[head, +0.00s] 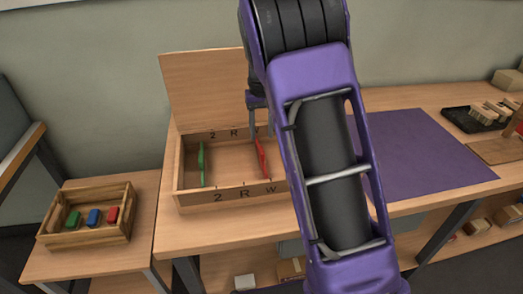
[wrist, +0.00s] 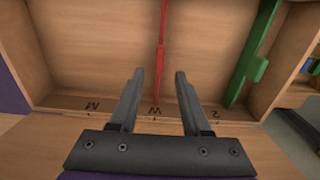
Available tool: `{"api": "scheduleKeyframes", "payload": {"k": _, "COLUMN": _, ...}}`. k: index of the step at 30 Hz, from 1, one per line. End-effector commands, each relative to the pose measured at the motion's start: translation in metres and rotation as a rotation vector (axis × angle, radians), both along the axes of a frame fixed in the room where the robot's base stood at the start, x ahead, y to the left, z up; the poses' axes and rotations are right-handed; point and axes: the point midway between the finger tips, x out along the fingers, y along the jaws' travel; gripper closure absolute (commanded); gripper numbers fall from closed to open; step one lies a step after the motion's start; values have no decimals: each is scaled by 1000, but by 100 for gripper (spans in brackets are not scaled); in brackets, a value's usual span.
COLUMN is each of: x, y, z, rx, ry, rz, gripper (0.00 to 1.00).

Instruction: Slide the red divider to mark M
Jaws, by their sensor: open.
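The red divider (head: 262,158) stands upright across the open wooden box (head: 230,199), close to the W mark on the front rim. In the wrist view the red divider (wrist: 161,45) runs between the two fingertips, and its near end lies by a middle mark. My gripper (wrist: 158,73) is open and empty, over the box's back side, with a finger on either side of the divider's line. I cannot tell how far above it the fingers are. A mark that looks like M (wrist: 92,105) is left of the middle mark in the wrist view. My arm hides the box's right end in the head view.
A green divider (head: 201,164) stands near the 2 mark at the box's left; it is right of my gripper in the wrist view (wrist: 252,50). The raised lid (head: 205,85) stands behind. A crate of coloured blocks (head: 85,241) is at left, a purple mat (head: 430,155) at right.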

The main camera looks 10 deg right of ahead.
Motion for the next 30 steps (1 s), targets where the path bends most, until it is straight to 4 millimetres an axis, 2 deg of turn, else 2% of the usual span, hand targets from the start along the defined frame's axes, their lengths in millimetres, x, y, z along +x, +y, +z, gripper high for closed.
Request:
{"api": "scheduleKeyframes", "payload": {"k": 1, "x": -1, "y": 0, "z": -14, "rx": -1, "ry": 4, "rz": 0, "gripper": 52}}
{"api": "scheduleKeyframes", "payload": {"k": 3, "x": -1, "y": 0, "z": -28, "rx": -1, "ry": 4, "rz": 1, "gripper": 52}}
{"api": "scheduleKeyframes", "payload": {"k": 9, "x": -1, "y": -1, "z": -55, "rx": -2, "ry": 2, "rz": 0, "gripper": 52}}
{"api": "scheduleKeyframes", "payload": {"k": 15, "x": 0, "y": -1, "z": -65, "rx": -1, "ry": -1, "rz": 1, "gripper": 52}}
{"api": "scheduleKeyframes", "payload": {"k": 22, "x": 0, "y": 0, "z": -65, "rx": -1, "ry": -1, "rz": 1, "gripper": 52}}
{"api": "scheduleKeyframes", "payload": {"k": 23, "x": 0, "y": 0, "z": -65, "rx": -1, "ry": -1, "rz": 1, "gripper": 54}}
{"api": "scheduleKeyframes", "payload": {"k": 30, "x": 0, "y": 0, "z": -65, "rx": -1, "ry": 0, "rz": 1, "gripper": 98}}
